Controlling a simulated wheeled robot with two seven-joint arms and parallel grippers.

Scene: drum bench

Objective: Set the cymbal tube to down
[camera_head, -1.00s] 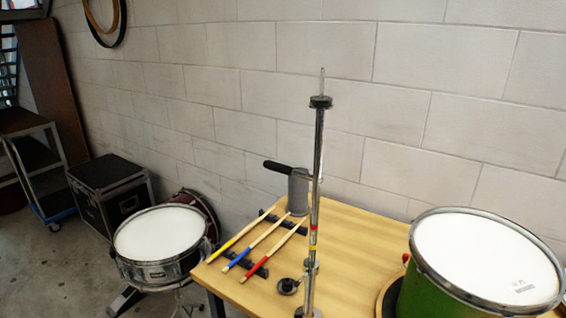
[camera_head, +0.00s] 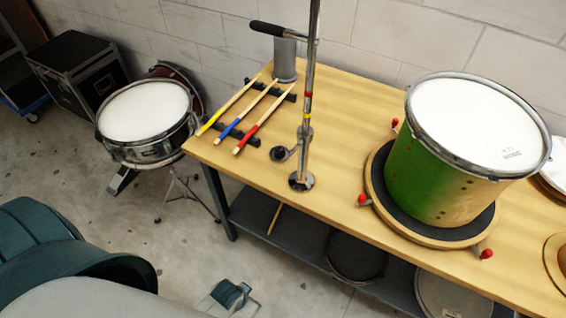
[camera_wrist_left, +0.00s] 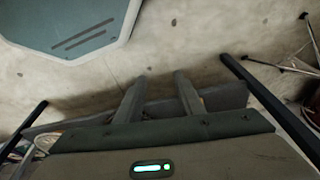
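The chrome cymbal tube (camera_head: 312,55) stands upright near the front left of the wooden table, its top cut off in the head view. It has a red band and, below it, a yellow band. It rises from a lower chrome tube (camera_head: 303,152) with a round foot. A dark round knob (camera_head: 280,154) sits beside the lower tube on its left. My left gripper (camera_wrist_left: 161,76) shows in the left wrist view with two fingers apart and nothing between them. It is over the floor, away from the tube. My right gripper is not in view.
Drumsticks (camera_head: 238,118) lie on dark rests left of the tube. A green drum (camera_head: 436,170) sits on a round base to the right. A snare drum (camera_head: 146,122) stands left of the table (camera_head: 345,200).

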